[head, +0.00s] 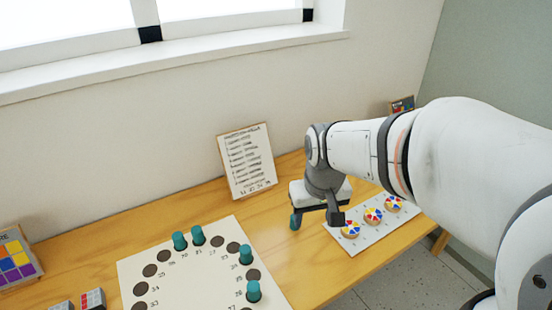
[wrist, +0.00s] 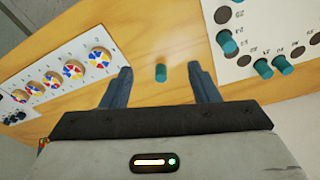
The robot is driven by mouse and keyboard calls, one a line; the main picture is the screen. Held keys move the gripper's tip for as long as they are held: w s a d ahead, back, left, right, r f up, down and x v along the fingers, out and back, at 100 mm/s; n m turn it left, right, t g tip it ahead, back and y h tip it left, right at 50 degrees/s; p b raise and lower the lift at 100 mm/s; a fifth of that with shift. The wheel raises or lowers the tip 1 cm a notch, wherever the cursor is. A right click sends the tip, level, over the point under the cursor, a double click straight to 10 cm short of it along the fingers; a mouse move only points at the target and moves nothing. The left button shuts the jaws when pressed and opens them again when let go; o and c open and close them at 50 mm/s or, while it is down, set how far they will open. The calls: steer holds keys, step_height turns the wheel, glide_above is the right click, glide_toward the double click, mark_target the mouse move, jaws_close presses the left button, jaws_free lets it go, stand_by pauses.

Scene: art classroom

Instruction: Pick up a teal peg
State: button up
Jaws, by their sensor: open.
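One teal peg (head: 295,222) stands alone on the wooden table, between the numbered board and the white strip. My gripper (head: 318,212) hangs close to this peg, open and empty. In the wrist view this peg (wrist: 160,73) shows between my two spread fingers, near the level of their tips, with no contact visible. Several other teal pegs stand on the white numbered board (head: 190,300), such as one at its far edge (head: 180,241) and one at its right side (head: 253,291). Some of them also show in the wrist view (wrist: 282,65).
A white strip (head: 378,228) with several coloured wheel discs lies right of my gripper. A written sign (head: 246,160) leans against the wall behind. A colour-grid card (head: 15,258) stands at the left. Bare table (head: 100,225) lies behind the board.

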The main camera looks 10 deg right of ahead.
steer(key=w+f, duration=0.4)
steer(key=w, duration=0.1)
steer(key=w+f+n+g+p, duration=0.1)
steer(key=w+f, duration=0.3)
steer(key=w, duration=0.2)
steer(key=w+f+n+p, duration=0.1)
steer(key=w+f, duration=0.3)
steer(key=w, duration=0.1)
steer(key=shift+w+d+g, duration=0.15)
steer(key=shift+w+g, duration=0.05)
steer(key=shift+g, duration=0.2)
steer(key=f+p, duration=0.1)
steer(key=f, duration=0.6)
steer(key=shift+a+f+p, duration=0.2)
steer(key=shift+f+p, duration=0.1)
steer(key=shift+p, duration=0.05)
steer(key=shift+c, duration=0.3)
steer(key=c, duration=1)
steer(key=shift+r, duration=0.1)
